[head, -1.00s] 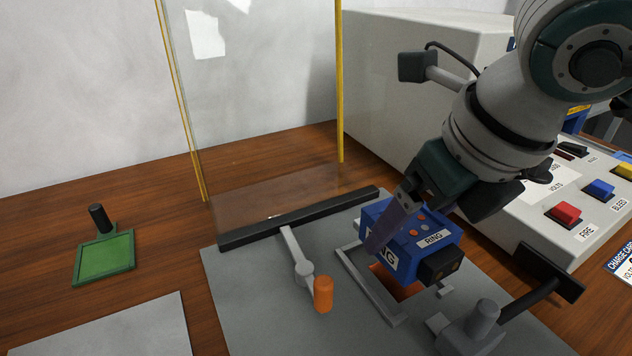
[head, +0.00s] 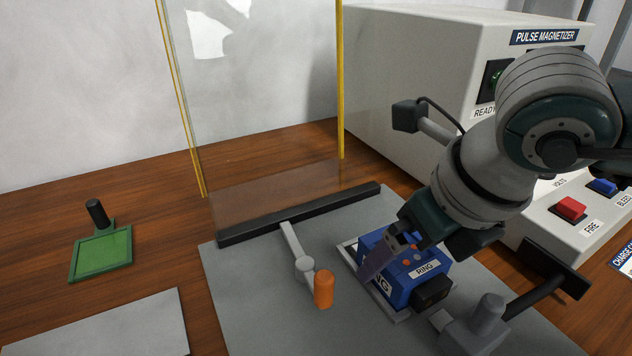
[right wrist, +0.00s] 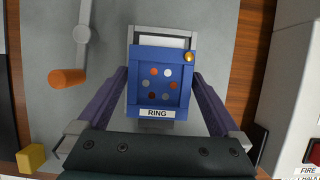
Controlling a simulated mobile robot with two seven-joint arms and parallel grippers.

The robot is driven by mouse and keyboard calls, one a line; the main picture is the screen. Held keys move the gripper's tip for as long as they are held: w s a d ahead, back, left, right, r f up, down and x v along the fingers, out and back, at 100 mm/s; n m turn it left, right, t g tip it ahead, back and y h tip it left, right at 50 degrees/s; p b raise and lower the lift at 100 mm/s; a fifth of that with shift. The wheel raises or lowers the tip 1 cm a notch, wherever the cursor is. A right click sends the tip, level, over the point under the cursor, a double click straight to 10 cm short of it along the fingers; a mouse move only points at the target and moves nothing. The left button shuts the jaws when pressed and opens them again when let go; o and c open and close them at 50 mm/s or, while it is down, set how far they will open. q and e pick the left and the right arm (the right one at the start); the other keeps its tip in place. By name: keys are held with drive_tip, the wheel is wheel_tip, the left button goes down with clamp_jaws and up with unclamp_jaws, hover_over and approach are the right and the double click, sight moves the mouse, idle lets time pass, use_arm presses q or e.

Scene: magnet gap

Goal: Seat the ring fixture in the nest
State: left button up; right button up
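The ring fixture (head: 408,290) is a blue block labelled RING with coloured dots on top and a dark block at one end. It is low at the grey-framed nest (head: 346,255) on the grey plate, and hides most of it. My right gripper (head: 390,264) is shut on the fixture, one finger on each side, as the right wrist view (right wrist: 160,76) shows. In that view the fixture (right wrist: 157,55) leaves a pale strip inside the nest's far end (right wrist: 163,32). I cannot tell whether it rests fully on the nest floor. My left gripper is out of view.
A lever with an orange knob (head: 323,289) stands left of the nest, and a grey clamp (head: 487,318) at its right. A clear shield (head: 270,110) rises behind a black bar. The pulse magnetizer (head: 425,80) stands behind; a green framed pad (head: 102,254) lies left.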

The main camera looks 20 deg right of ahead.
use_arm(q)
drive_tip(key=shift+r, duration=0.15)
use_arm(e)
drive_tip(key=shift+r, duration=0.1)
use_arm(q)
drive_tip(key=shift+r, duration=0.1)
use_arm(e)
drive_tip(key=shift+s+r, duration=0.15)
drive_tip(key=shift+r, duration=0.2)
use_arm(q)
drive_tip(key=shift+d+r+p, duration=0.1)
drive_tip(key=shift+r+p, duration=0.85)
drive_tip(key=shift+p, duration=0.25)
use_arm(e)
drive_tip(key=v, duration=1.1)
drive_tip(key=shift+r, duration=0.1)
